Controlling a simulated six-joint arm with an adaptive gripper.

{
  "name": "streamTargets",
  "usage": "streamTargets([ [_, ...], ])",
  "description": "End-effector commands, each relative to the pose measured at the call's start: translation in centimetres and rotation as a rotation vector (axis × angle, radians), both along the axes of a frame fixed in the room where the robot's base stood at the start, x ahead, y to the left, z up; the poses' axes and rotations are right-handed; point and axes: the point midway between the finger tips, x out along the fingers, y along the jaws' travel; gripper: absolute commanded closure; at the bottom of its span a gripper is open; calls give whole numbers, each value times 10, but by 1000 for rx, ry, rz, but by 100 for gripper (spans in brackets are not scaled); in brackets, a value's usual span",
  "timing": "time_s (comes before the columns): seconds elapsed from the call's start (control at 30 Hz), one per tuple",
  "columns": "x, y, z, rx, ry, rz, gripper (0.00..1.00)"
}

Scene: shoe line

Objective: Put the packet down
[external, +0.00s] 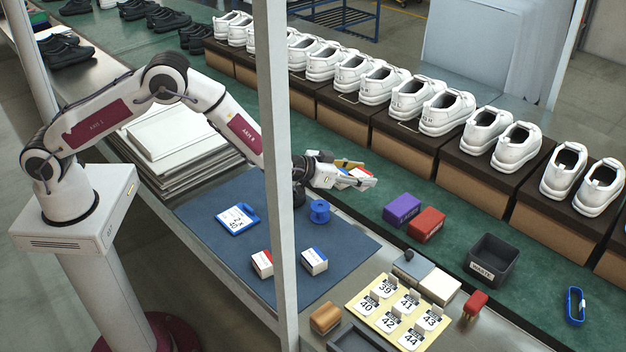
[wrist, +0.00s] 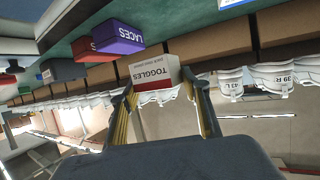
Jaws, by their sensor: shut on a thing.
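My gripper (external: 356,176) is shut on a white packet with a red band (wrist: 153,72), labelled TOGGLES. The wrist view shows the packet between the two fingertips. In the external view, the gripper partly covers the packet, and it is held in the air above the far right side of the blue mat (external: 345,252), near the green belt. Two similar small packets sit on the mat, one white and red (external: 262,264) and one white and blue (external: 314,262).
A blue spool (external: 319,211) and a blue-edged card (external: 237,219) lie on the mat. A purple LACES box (external: 402,209), a red box (external: 427,224) and a WASTE bin (external: 491,263) stand on the green surface. White shoes on boxes line the back. A number-card board (external: 398,317) is at front right.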

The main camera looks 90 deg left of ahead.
Motion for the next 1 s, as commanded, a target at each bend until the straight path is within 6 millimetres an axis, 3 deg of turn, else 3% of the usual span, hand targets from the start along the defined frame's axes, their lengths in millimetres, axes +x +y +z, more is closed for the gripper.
streamTargets([
  [0.4, 0, 0, -49, 0, 1, 0, 81],
  [1.0, 0, 0, -62, 0, 1, 0, 81],
])
